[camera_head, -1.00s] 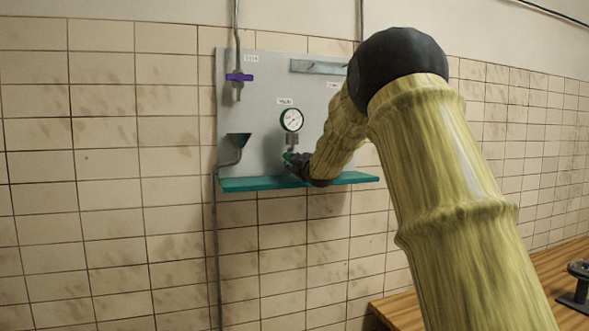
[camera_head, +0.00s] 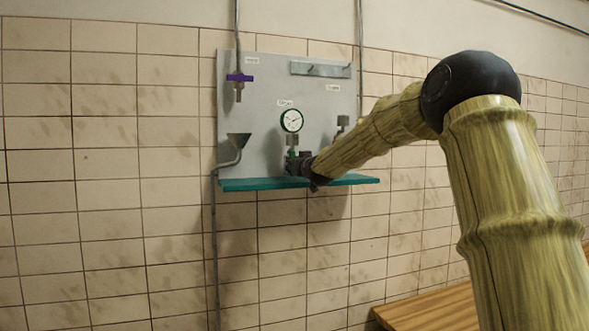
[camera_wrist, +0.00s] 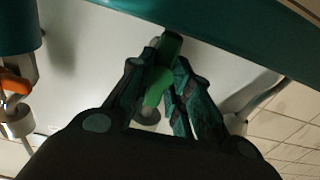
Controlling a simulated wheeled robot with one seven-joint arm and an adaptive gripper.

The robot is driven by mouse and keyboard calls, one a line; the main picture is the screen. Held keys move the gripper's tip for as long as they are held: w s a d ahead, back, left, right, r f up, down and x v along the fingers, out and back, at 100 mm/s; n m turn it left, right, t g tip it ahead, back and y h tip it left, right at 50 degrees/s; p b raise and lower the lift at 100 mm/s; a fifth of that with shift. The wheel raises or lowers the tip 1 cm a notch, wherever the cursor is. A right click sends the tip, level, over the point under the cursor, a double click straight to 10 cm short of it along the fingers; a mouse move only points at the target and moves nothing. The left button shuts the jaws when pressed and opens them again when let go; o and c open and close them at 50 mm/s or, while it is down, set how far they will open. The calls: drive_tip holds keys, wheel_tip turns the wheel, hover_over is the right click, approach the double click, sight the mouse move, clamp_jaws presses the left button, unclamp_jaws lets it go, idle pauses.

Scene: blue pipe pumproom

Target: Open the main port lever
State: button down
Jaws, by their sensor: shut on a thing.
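The green lever (camera_wrist: 157,88) shows in the wrist view between the two dark teal fingers of my gripper (camera_wrist: 160,70). The fingers are shut on it from both sides. In the head view my gripper (camera_head: 295,163) is at the fitting below the round gauge (camera_head: 291,120), just above the teal shelf. A label is above the gauge; its text is too small to read surely. My gripper and arm hide most of the lever and fitting in the head view.
The grey panel (camera_head: 270,85) carries a purple-handled valve (camera_head: 240,77), a funnel (camera_head: 238,141), a hook rail (camera_head: 320,69) and a grey fitting (camera_head: 342,122). The teal shelf (camera_head: 250,184) runs below. An orange handle (camera_wrist: 14,82) is left in the wrist view. A wooden table (camera_head: 430,308) stands lower right.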

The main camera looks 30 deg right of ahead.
drive_tip(key=shift+f+m, duration=0.2)
drive_tip(key=shift+m, duration=0.1)
drive_tip(key=c, duration=1.3)
unclamp_jaws()
drive_tip(key=shift+d+r, duration=0.1)
drive_tip(key=shift+v, duration=6)
